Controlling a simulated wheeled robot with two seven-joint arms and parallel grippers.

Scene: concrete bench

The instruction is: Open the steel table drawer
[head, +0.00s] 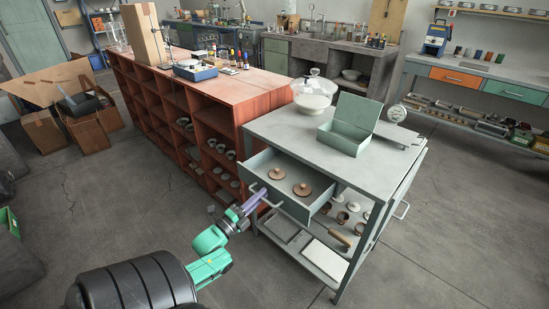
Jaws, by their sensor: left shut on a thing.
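The grey steel table (273,125) stands right of centre in the head view. Its drawer (317,204) is pulled part way out on the near left side, and two round brown discs with knobs lie inside. My left gripper (261,194) comes in from the lower left and is shut on the drawer handle (270,201) at the drawer's front. My arm and fingers hide part of the handle. My right gripper is not in view.
The floor in front is clear.

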